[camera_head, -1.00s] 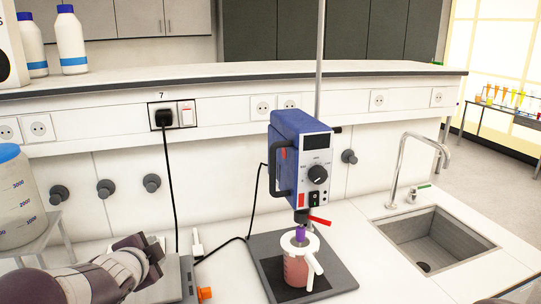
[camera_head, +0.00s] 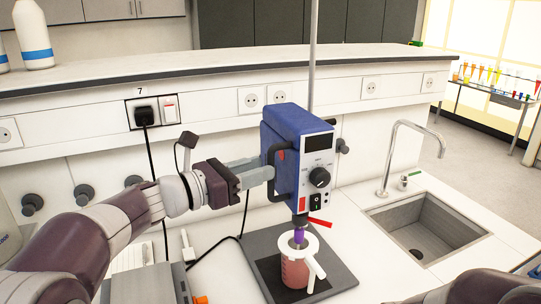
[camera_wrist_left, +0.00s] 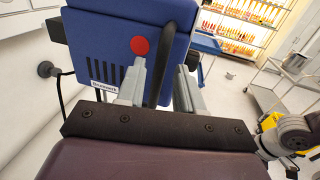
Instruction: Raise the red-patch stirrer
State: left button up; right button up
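The blue overhead stirrer (camera_head: 285,128) hangs on a grey vertical rod above the bench. A red patch (camera_head: 282,155) shows on its side, and a round red patch (camera_wrist_left: 139,46) shows in the left wrist view. A black handle (camera_wrist_left: 160,72) runs down its side. My left gripper (camera_head: 268,168) is at the stirrer's left side. Its two fingers are apart, with the handle between them in the left wrist view. The stirrer's purple shaft part (camera_head: 299,236) reaches down into a white-rimmed jug of red liquid (camera_head: 294,272). My right gripper is not in view.
The jug stands on a dark base plate (camera_head: 340,279). A sink (camera_head: 430,235) with a tap is to the right. A raised shelf edge (camera_head: 200,89) with sockets runs behind. Black cables lie left of the base plate.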

pick_arm(q)
jog(key=p+x, duration=0.1)
jog(key=x, duration=0.2)
jog(key=shift+w+d, duration=0.25)
jog(key=shift+d, duration=0.05)
jog(key=shift+s, duration=0.1)
grip_shut()
notch_tip(320, 180, up, 18)
jog(key=p, duration=0.5)
jog(key=shift+f+p, duration=0.15)
jog(key=shift+p, duration=0.15)
jog(key=shift+s, duration=0.1)
grip_release()
